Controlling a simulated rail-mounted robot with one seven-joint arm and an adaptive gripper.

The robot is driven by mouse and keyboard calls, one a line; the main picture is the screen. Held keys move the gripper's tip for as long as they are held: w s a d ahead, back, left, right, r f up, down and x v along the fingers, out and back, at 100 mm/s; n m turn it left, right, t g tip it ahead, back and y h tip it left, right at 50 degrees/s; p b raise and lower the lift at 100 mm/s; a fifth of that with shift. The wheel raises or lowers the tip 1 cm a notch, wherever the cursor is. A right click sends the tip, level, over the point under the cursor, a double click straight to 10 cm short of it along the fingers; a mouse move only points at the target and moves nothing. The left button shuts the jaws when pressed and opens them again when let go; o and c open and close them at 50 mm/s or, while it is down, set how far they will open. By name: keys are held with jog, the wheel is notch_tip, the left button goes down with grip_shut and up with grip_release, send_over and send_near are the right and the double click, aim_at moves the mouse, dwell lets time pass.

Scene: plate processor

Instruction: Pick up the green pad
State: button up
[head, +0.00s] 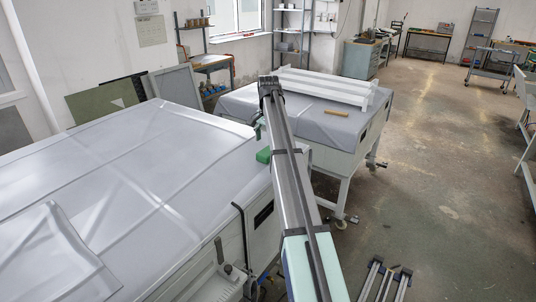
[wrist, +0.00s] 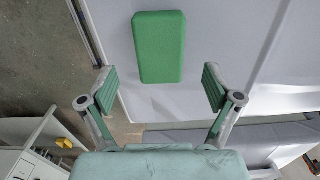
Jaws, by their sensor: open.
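The green pad (wrist: 159,48) is a flat rectangular block with rounded corners. In the wrist view it lies on the grey-white covered surface at the top middle, beyond my gripper. In the head view the pad (head: 264,155) sits near the right edge of the large covered table, partly hidden by my arm. My gripper (wrist: 159,88) is open and empty. Its two fingers stand wide apart, and the pad lies ahead of the gap between them, apart from both. In the head view my gripper (head: 259,128) is mostly hidden behind my arm.
The large covered table (head: 120,170) fills the left. A second covered table (head: 335,130) stands behind my arm and bears a tan block (head: 336,113) and a white rail frame (head: 325,86). Open floor (head: 430,180) lies to the right. Shelves and benches line the back walls.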

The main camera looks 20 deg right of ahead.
aim_at(268, 151)
notch_tip(268, 151, down, 5)
jog(key=shift+r+p, duration=0.1)
jog(key=shift+p, duration=0.9)
jog(key=shift+s, duration=0.1)
jog(key=c, duration=1)
